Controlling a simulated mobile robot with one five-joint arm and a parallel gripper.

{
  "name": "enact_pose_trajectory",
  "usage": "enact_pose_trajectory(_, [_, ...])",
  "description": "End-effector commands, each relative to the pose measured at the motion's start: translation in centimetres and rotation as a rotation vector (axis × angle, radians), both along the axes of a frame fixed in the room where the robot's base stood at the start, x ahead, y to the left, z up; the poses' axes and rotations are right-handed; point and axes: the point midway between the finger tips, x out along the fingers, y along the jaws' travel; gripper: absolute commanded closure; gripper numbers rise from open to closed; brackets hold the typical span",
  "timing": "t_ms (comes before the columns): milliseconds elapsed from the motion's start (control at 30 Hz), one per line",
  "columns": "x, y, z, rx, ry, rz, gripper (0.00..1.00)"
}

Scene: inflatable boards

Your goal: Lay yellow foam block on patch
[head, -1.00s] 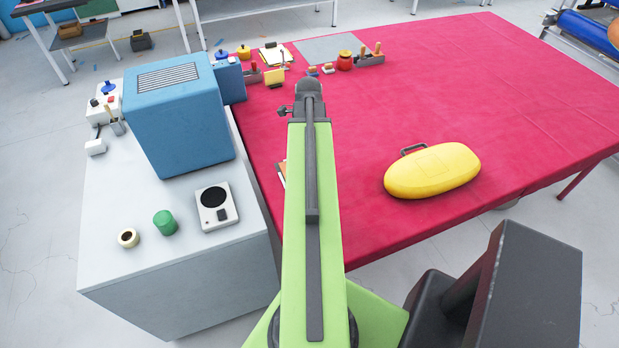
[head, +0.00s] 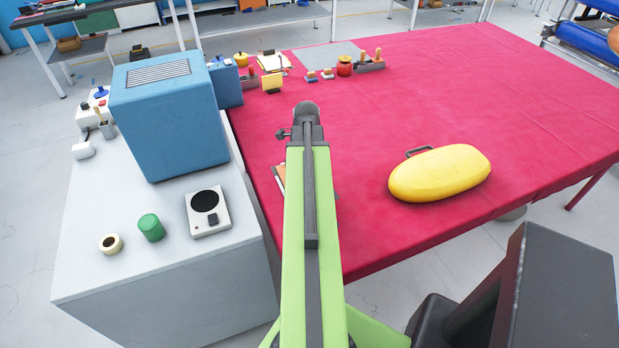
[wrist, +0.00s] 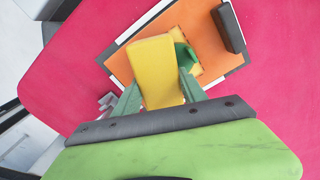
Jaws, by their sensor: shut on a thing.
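In the wrist view, the yellow foam block (wrist: 157,70) sits between the green fingers of my gripper (wrist: 160,82), which is shut on it. The block hides part of the left finger. Behind it lies an orange panel (wrist: 146,48) with a dark and white border, probably the patch, on the red table cover. The block overlaps the panel in this view; I cannot tell whether they touch. In the head view my arm hides the gripper and the block, and only a thin edge of the orange panel (head: 279,180) shows left of the arm.
A dark bar (wrist: 229,28) lies at the panel's right corner. A big yellow inflated case (head: 440,173) rests on the red table (head: 400,110), right of my arm. A blue box (head: 171,125) stands on the grey cabinet at left. Small tools line the table's back; its middle is clear.

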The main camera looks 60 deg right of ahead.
Motion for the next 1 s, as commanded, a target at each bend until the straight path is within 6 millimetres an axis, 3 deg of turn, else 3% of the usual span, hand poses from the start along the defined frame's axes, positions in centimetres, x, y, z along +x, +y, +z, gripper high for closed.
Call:
enact_pose_trajectory(267, [0.0, 0.0, -0.3, 0.0, 0.0, 0.001, 0.89])
enact_pose_trajectory(300, [0.0, 0.0, -0.1, 0.0, 0.0, 0.001, 0.46])
enact_pose_trajectory(433, [0.0, 0.0, 0.0, 0.0, 0.0, 0.001, 0.29])
enact_pose_trajectory(767, [0.1, 0.1, 0.1, 0.0, 0.0, 0.002, 0.29])
enact_pose_trajectory(1000, [0.1, 0.1, 2.8, 0.0, 0.0, 0.002, 0.29])
